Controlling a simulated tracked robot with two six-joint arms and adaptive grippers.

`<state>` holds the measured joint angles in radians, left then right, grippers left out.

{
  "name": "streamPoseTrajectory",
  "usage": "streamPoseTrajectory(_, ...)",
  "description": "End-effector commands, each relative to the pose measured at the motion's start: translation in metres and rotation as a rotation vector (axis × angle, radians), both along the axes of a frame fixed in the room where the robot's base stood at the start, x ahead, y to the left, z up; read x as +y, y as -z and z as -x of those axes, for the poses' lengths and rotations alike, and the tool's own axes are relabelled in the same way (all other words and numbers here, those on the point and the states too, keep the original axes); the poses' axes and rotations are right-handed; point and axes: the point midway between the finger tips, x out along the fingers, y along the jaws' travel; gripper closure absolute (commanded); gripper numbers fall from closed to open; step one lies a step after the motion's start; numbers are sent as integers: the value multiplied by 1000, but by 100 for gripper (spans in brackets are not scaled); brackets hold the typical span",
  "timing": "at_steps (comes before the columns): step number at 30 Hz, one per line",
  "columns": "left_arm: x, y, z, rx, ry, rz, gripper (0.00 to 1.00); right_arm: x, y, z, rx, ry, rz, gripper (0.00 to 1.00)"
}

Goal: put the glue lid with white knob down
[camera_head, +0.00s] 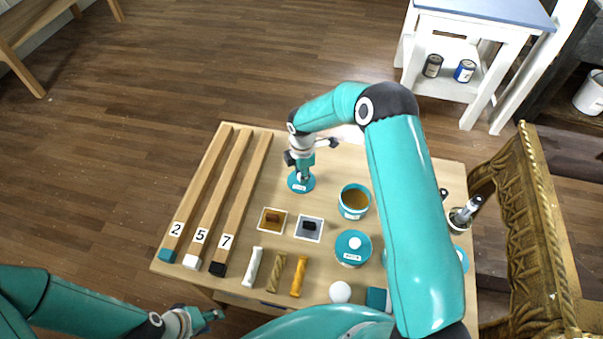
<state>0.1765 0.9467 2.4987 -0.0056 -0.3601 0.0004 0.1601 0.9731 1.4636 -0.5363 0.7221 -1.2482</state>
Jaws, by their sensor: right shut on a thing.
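My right gripper (304,171) is shut on the white knob of the teal glue lid (296,187). The lid is at the far middle of the table, level or nearly so; I cannot tell whether it touches the tabletop. An open teal glue pot (354,212) with amber glue inside stands to its right and nearer. Another teal pot (351,260) stands nearer still, with a white-knobbed lid on it. My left gripper (215,314) is low at the table's front left edge, apart from the lid; its finger opening is unclear.
Three long wooden bars (222,190) numbered 2, 5 and 7 lie on the left of the table. Two small trays (309,238) and several short carved pieces (276,272) lie near the front. My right arm hides part of the right side. A gilt frame (540,230) stands at right.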

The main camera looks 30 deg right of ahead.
Motion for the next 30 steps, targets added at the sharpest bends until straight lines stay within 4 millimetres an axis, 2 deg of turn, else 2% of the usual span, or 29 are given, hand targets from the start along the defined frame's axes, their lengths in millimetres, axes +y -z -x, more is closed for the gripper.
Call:
streamPoseTrajectory(5, 0, 3, 0, 0, 0, 0, 60, 0, 2, 0, 0, 0, 0, 100)
streamPoseTrajectory(6, 0, 3, 0, 0, 0, 0, 60, 0, 2, 0, 0, 0, 0, 72)
streamPoseTrajectory(10, 0, 2, 0, 0, 0, 0, 60, 0, 1, 0, 0, 0, 0, 51)
streamPoseTrajectory(11, 0, 2, 0, 0, 0, 0, 60, 0, 1, 0, 0, 0, 0, 49)
streamPoseTrajectory(23, 0, 0, 0, 0, 0, 0, 60, 0, -4, 0, -1, 0, 0, 49)
streamPoseTrajectory(26, 0, 2, 0, 0, 0, 0, 60, 0, -16, -1, -3, 0, 0, 49)
streamPoseTrajectory(30, 0, 4, 0, 0, 0, 0, 60, 0, -41, -2, -6, 0, 1, 49)
